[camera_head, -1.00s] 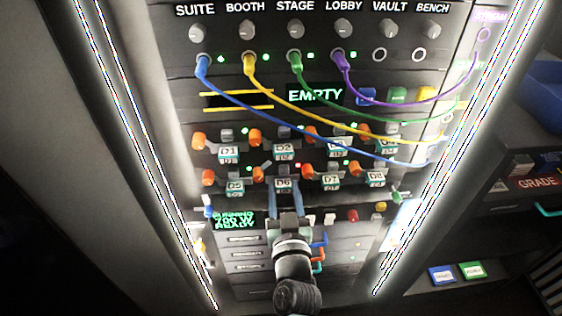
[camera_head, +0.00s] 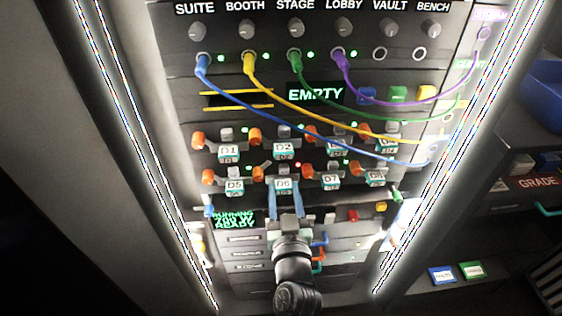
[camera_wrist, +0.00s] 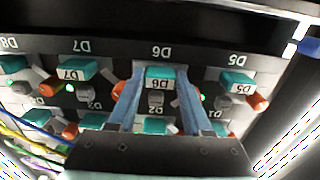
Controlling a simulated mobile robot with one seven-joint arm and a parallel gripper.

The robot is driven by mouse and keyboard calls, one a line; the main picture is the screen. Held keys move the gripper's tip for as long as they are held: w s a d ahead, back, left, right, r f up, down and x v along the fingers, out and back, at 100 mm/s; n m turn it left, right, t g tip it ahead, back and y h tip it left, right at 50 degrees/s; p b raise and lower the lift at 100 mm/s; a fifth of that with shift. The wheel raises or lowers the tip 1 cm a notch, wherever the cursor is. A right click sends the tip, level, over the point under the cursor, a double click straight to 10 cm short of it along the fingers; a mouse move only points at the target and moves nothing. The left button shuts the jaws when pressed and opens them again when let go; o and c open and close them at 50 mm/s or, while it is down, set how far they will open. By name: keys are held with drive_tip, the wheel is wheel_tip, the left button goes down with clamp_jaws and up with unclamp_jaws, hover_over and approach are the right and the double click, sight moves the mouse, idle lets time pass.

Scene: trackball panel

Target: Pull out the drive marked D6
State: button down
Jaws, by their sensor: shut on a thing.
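The drive marked D6 (camera_head: 284,185) is in the lower drive row of the rack, between D5 and D7. In the wrist view, which is upside down, its teal and white front block (camera_wrist: 161,79) sits between my two blue fingers. My gripper (camera_head: 286,190) is shut on that block, one finger on each side. An orange knob (camera_head: 258,171) shows at the upper left of D6. A red light (camera_head: 298,164) glows above D6. I cannot tell how far D6 stands out from its slot.
D5 (camera_head: 234,186) and D7 (camera_head: 331,181) flank my fingers closely, with orange and grey knobs. D2 (camera_head: 284,149) is directly above. Coloured cables, such as the blue cable (camera_head: 290,113), hang across the upper rack. Bright light strips line both sides.

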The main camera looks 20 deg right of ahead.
drive_tip(key=b+v, duration=0.2)
drive_tip(key=v, duration=0.5)
drive_tip(key=shift+s+b, duration=0.3)
drive_tip(key=shift+b, duration=0.1)
idle(0.6)
drive_tip(key=shift+a, duration=0.1)
drive_tip(key=b+v, duration=0.2)
drive_tip(key=v, duration=0.5)
drive_tip(key=shift+s+b, duration=0.35)
drive_tip(key=shift+b, duration=0.05)
idle(0.8)
